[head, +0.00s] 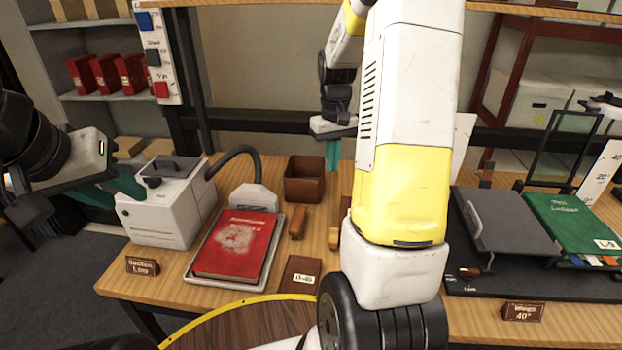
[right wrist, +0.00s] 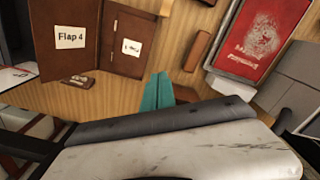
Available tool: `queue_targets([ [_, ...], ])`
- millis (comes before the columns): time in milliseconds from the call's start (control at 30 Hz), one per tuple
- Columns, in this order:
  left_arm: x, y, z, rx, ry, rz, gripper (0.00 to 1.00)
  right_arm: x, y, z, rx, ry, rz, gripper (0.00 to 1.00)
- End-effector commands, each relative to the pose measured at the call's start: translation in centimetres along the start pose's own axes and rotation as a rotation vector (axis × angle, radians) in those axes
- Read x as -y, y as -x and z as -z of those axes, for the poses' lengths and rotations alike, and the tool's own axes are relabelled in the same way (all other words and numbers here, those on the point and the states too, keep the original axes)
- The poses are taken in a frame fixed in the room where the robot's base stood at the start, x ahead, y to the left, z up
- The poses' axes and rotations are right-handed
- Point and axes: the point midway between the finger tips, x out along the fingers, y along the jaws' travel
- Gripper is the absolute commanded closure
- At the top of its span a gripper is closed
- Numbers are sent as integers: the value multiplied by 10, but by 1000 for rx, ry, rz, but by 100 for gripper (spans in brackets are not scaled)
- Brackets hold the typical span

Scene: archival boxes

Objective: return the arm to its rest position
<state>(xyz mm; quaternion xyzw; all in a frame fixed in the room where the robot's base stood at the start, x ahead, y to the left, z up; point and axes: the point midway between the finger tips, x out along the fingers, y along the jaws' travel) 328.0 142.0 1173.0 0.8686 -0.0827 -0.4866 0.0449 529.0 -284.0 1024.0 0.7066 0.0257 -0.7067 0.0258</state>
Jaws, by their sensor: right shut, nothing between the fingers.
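My right arm (head: 402,190), white and yellow, rises through the middle of the head view and hides part of the table. My right gripper (head: 333,155) points down above the back of the table, right of a brown open box (head: 304,180). In the right wrist view its teal fingers (right wrist: 158,92) are together and empty, above the wooden tabletop. My left gripper (head: 112,188) is at the left, beside a white machine (head: 165,215). Its teal fingers overlap the machine's left edge in the picture, and their gap is unclear.
A red book (head: 237,246) lies on a metal tray (head: 196,284). A brown card with a Flap 4 label (right wrist: 68,38) shows in the right wrist view. A grey lidded board (head: 507,222) and a green book (head: 572,222) are at the right. A shelf frame (head: 290,122) crosses behind.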

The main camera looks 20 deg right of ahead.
Motion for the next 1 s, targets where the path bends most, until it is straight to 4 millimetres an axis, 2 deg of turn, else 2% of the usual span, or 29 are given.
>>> queue_targets([
  [433,0,0,0,0,0,0,64,1,2,0,-1,1,0,100],
  [533,0,0,0,0,0,0,64,6,11,-3,-19,0,3,100],
  [667,0,0,0,0,0,0,64,25,41,-16,-83,-3,15,100],
  [767,0,0,0,0,0,0,64,47,71,-36,-153,-7,31,100],
  [900,0,0,0,0,0,0,64,77,105,-69,-253,-11,57,100],
  [1000,0,0,0,0,0,0,64,97,124,-95,-321,-13,78,100],
])
